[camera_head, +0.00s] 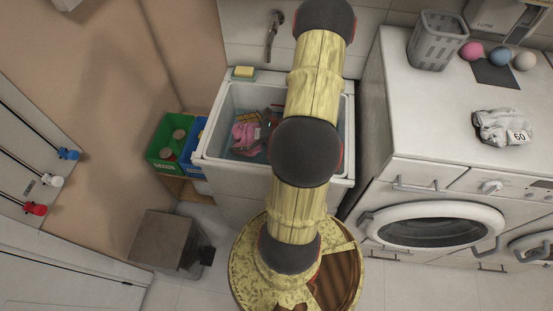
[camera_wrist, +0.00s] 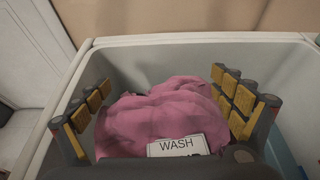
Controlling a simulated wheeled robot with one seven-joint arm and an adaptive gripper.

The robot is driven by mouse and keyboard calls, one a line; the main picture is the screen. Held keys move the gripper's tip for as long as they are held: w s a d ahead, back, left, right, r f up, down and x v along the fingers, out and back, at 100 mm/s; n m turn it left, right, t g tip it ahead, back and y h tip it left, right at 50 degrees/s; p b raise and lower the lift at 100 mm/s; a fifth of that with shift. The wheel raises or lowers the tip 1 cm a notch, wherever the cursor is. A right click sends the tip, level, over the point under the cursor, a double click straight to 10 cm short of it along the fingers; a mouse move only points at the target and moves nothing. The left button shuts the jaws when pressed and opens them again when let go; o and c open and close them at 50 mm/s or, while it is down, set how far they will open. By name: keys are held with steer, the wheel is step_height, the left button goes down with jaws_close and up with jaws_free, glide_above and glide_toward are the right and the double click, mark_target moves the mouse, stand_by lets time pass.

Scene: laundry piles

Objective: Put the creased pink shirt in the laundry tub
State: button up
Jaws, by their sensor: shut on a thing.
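The creased pink shirt (camera_head: 245,137) is down inside the white laundry tub (camera_head: 222,162). It is a bunched pink bundle with a white "WASH" label, and it fills the space between my fingers in the wrist view (camera_wrist: 160,95). My gripper (camera_wrist: 163,112) is shut on the shirt, one padded finger on each side. The tub's pale walls and rim (camera_wrist: 200,38) surround the gripper and shirt. In the head view my arm hides the tub's right part. I cannot tell whether the shirt touches the tub floor.
A yellow sponge (camera_head: 244,72) lies on the tub's back left corner, near a wall tap (camera_head: 273,36). Green (camera_head: 168,140) and blue bins stand left of the tub. The washer top at right holds a grey basket (camera_head: 438,40), several balls and a grey-white cloth (camera_head: 502,126).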

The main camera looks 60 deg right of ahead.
steer(key=b, duration=0.5)
glide_above(242, 158)
steer(key=s+a, duration=0.2)
step_height(242, 158, down, 7)
steer(key=f+b, duration=0.1)
steer(key=f, duration=0.2)
steer(key=f+b, duration=0.2)
steer(key=f, duration=0.1)
steer(key=f+b, duration=0.1)
steer(key=f, duration=0.3)
steer(key=shift+w, duration=0.25)
steer(key=shift+r, duration=0.15)
steer(key=o, duration=0.8)
steer(key=shift+o, duration=0.6)
